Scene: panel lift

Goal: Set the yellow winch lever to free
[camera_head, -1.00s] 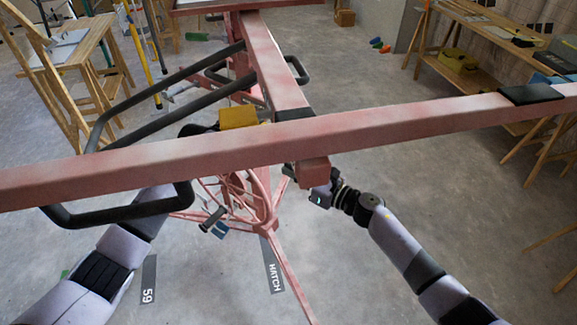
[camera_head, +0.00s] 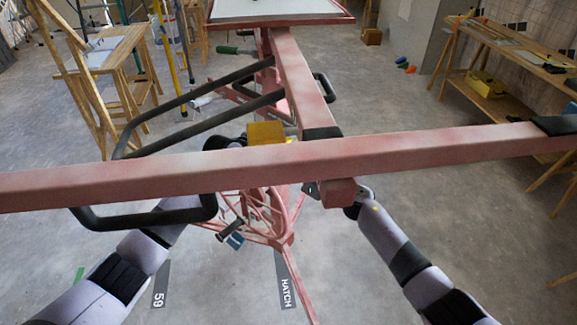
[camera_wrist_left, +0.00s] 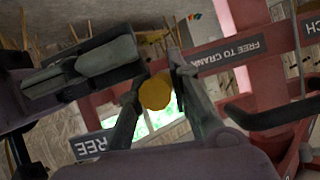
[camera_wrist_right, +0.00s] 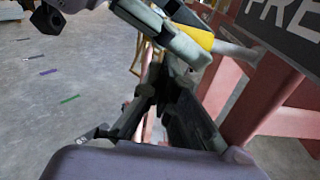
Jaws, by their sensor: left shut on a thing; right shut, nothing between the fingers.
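The yellow winch lever's round end (camera_wrist_left: 156,92) sits between the fingers of my left gripper (camera_wrist_left: 153,90), which is shut on it. In the right wrist view, the yellow grip (camera_wrist_right: 195,37) with a grey shaft shows beside a grey gripper finger. A "FREE" sign (camera_wrist_right: 287,18) stands near it. My right gripper (camera_wrist_right: 165,100) is shut and empty, just below the yellow grip. In the head view, the right gripper (camera_head: 312,190) is partly behind the red beam's end.
A long red crossbar (camera_head: 400,150) spans the head view, with a yellow block (camera_head: 267,132) behind it. Black tubular handles (camera_head: 200,105) stick out left.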

